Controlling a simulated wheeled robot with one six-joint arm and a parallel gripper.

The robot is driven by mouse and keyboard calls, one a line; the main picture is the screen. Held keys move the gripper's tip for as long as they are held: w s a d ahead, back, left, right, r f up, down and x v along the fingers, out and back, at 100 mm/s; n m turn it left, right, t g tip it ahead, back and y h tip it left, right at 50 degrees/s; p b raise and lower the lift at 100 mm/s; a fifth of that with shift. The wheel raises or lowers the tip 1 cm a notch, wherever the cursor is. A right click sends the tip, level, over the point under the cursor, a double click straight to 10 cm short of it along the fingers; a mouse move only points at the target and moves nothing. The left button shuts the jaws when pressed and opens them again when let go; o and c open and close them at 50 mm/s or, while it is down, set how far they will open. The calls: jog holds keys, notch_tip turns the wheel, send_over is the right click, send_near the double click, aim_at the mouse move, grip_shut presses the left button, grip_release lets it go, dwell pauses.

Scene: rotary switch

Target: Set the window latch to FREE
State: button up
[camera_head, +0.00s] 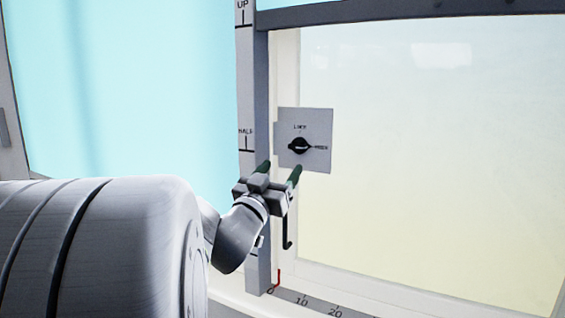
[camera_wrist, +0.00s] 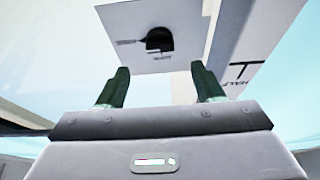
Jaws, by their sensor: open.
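The window latch is a black rotary knob (camera_head: 299,146) on a square grey plate (camera_head: 322,160) mounted at the window frame. One label sits above the knob and reads like LOCK; another, at its right, is too small to read surely. I cannot tell which mark the knob points to. The wrist view shows the knob (camera_wrist: 160,40) and plate (camera_wrist: 190,20) upside down, ahead of the fingers. My gripper (camera_head: 280,169) is open and empty, with dark green fingertips just below and in front of the knob. In the wrist view my gripper (camera_wrist: 160,80) has the knob beyond its gap.
A grey upright post (camera_head: 246,80) marked UP and HALF stands left of the plate. A dark hooked handle (camera_head: 287,235) hangs below my gripper. A red pointer (camera_head: 278,279) stands by a numbered scale (camera_head: 318,306) along the sill. The pane (camera_head: 430,150) at right is clear.

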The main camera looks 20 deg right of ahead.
aim_at(296, 149)
jog(key=v, duration=0.6)
jog(key=shift+d+r, duration=0.1)
jog(key=p+x, duration=0.1)
jog(key=x, duration=1.2)
jog(key=shift+w+d, duration=0.3)
jog(key=shift+r+n+t+y+p, duration=0.1)
jog(key=shift+n+t+y+p, duration=0.25)
jog(key=shift+n, duration=0.35)
